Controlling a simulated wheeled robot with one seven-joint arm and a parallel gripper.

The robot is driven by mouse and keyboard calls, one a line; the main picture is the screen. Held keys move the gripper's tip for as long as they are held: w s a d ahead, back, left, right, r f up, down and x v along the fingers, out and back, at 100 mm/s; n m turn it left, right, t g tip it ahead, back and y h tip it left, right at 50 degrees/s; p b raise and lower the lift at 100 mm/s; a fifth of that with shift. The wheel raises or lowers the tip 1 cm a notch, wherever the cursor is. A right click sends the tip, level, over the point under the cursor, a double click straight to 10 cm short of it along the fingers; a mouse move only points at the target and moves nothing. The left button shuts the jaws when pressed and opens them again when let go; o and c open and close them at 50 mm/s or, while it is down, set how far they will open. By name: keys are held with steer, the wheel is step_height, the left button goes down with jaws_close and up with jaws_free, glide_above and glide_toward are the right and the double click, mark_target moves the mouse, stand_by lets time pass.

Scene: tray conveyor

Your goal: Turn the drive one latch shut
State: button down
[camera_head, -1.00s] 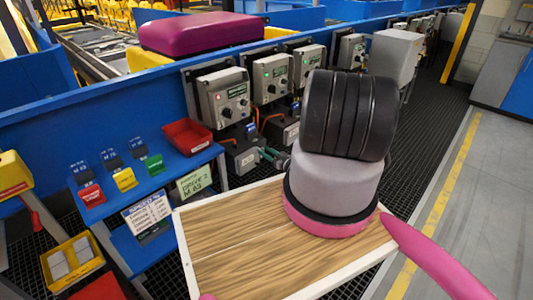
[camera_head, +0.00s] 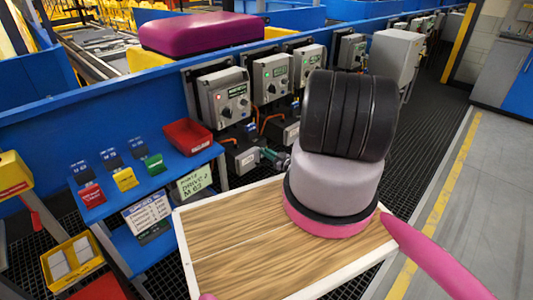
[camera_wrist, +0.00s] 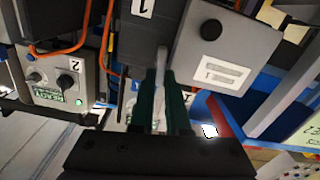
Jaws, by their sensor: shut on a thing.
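My gripper (camera_wrist: 163,98) has two dark green fingers shut on a thin grey lever, the latch (camera_wrist: 163,62), beside a dark box marked 1 (camera_wrist: 143,8). The latch stands upright in the wrist picture; its lower part is hidden between the fingers. In the head view my gripper (camera_head: 275,158) shows small and green, just right of the low grey drive box (camera_head: 243,158) under the leftmost control box (camera_head: 224,97). The latch cannot be made out there.
A grey box with a black knob (camera_wrist: 235,45) is close on the right in the wrist view. A control box marked 2 (camera_wrist: 62,78) and orange cables (camera_wrist: 55,47) are at left. A red bin (camera_head: 187,137) sits on the blue shelf. A pink case (camera_head: 203,32) lies on the conveyor.

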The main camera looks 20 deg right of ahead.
steer(key=n, duration=0.5)
steer(key=f+n, duration=0.1)
steer(key=n, duration=0.4)
steer(key=a+n, duration=0.1)
steer(key=n, duration=0.4)
steer(key=shift+s+f+n, duration=0.15)
steer(key=shift+s+n, duration=0.1)
steer(key=shift+n, duration=0.45)
steer(key=c, duration=0.9)
jaws_free()
steer(key=v, duration=1)
steer(key=shift+s+d, duration=0.2)
steer(key=shift+s, duration=0.15)
